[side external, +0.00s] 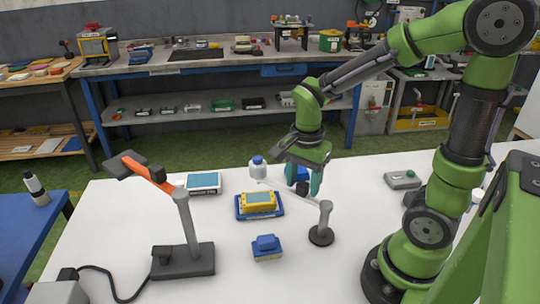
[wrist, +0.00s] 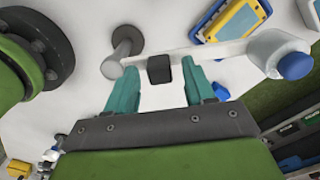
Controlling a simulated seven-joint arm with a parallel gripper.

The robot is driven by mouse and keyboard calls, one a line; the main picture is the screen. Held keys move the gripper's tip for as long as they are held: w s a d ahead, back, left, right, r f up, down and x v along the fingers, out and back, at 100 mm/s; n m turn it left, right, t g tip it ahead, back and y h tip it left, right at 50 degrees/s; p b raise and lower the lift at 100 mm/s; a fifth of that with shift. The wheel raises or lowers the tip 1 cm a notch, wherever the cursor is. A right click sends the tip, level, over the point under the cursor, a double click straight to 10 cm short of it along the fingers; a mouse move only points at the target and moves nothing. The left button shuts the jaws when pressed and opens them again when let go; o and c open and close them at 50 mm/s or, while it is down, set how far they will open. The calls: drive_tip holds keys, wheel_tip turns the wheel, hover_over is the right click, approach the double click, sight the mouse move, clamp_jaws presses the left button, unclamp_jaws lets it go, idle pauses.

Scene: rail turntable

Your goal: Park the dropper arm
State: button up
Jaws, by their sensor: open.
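The dropper arm (side external: 285,191) is a thin pale bar on top of a short grey post (side external: 322,225) with a round dark base. In the wrist view the bar (wrist: 215,52) runs from the post (wrist: 121,55) toward a white bottle with a blue cap (wrist: 282,55). A black block-shaped handle (wrist: 159,69) sits on the bar. My gripper (side external: 303,186) is open, with its teal fingertips (wrist: 160,75) on either side of the handle. Gaps show between the handle and both fingers in the wrist view.
A yellow device in a blue tray (side external: 274,212) and a blue block (side external: 266,248) lie left of the post. The white bottle (side external: 258,167) stands behind the tray. An orange-armed stand (side external: 190,230) is at the left.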

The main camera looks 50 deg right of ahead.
drive_tip(key=shift+f, duration=0.35)
clamp_jaws()
idle(0.4)
drive_tip(key=s+d+m, duration=0.6)
drive_tip(key=m, duration=1.2)
drive_tip(key=shift+s+d, duration=0.15)
drive_tip(key=shift+s+f, duration=0.1)
idle(0.5)
